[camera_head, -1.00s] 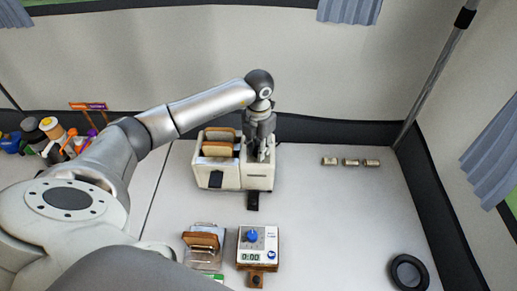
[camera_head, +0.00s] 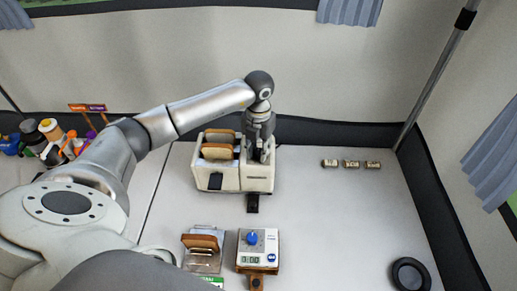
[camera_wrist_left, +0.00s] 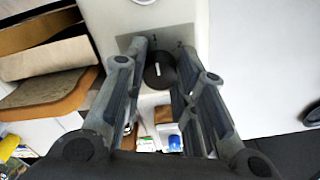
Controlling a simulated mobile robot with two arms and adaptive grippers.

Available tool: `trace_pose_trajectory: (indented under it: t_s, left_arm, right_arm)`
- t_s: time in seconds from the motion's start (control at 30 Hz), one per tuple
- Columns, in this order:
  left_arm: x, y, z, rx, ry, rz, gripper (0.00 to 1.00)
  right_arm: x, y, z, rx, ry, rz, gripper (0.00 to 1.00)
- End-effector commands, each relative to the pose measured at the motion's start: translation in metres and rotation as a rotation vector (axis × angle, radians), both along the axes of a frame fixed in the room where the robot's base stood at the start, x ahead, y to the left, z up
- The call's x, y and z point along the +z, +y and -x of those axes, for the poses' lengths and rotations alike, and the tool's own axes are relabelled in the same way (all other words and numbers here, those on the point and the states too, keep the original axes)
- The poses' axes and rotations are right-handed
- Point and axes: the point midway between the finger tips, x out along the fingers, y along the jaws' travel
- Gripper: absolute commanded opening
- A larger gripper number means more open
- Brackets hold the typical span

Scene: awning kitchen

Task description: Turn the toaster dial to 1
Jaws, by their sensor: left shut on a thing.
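The cream toaster (camera_head: 258,184) stands in the middle of the table, with bread slices (camera_head: 217,152) in its slots. My left gripper (camera_head: 260,155) points down over the toaster's right part. In the left wrist view, the round black dial (camera_wrist_left: 160,70) sits between the two fingers of this gripper (camera_wrist_left: 161,82), which is shut on it. A grey plate (camera_wrist_left: 128,42) behind the dial carries small marks that look like 1 and 2. In the head view the gripper hides the dial. My right gripper is out of view.
A white timer device (camera_head: 259,260) with a blue knob stands in front of the toaster, beside a rack with bread (camera_head: 201,242). Several small cylinders (camera_head: 351,164) lie at right. A black ring-shaped object (camera_head: 410,274) is at front right. The right tabletop is mostly clear.

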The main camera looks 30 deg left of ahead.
Motion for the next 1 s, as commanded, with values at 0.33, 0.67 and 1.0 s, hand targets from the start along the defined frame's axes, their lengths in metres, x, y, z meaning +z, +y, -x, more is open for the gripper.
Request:
trace_pose_trajectory:
  t_s: [0.33, 0.67, 1.0]
  left_arm:
    - [0.001, 0.0, -0.001, 0.001, -0.002, 0.0, 0.49]
    - [0.016, 0.0, -0.001, -0.001, -0.004, 0.001, 0.49]
    - [0.086, 0.001, -0.002, 0.0, -0.006, 0.0, 0.49]
  right_arm:
    - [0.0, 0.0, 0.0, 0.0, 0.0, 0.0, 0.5]
    - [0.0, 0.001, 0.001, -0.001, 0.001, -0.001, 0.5]
    - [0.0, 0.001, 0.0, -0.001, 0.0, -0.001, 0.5]
